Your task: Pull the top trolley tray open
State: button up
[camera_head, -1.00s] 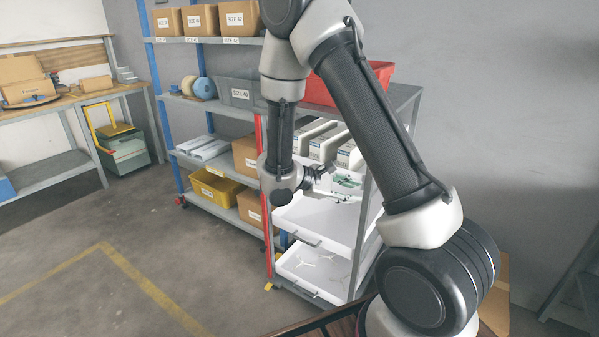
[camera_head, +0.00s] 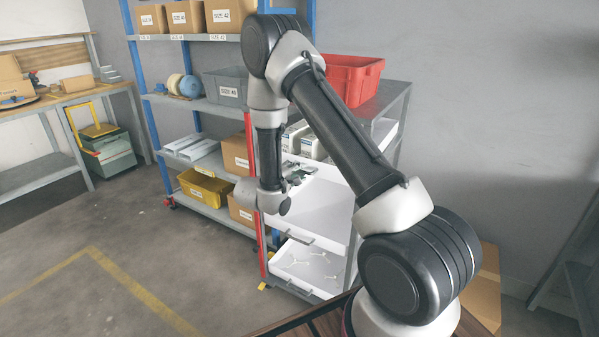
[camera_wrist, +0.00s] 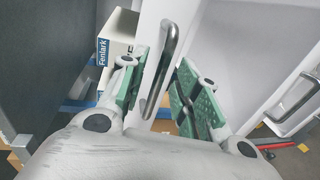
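The trolley has white trays. The top tray's front (camera_wrist: 152,22) fills the upper middle of the wrist view, with its metal bar handle (camera_wrist: 163,68) on it. My gripper (camera_wrist: 163,72) is open, with one green-padded finger on each side of that handle. I cannot tell whether either pad touches the bar. In the head view my gripper (camera_head: 296,174) is at the trolley's upper front, below the white boxes (camera_head: 312,145). There my wrist and arm hide much of the top tray and its handle. How far the tray is out is not clear.
Below are a middle tray (camera_head: 318,212) and a bottom tray (camera_head: 312,266) with pale items. A red bin (camera_head: 350,80) stands on the trolley top. Shelving with boxes and a yellow bin (camera_head: 205,187) is at left. The floor in front is clear.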

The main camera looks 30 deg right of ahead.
jog(key=shift+x, duration=0.9)
grip_shut()
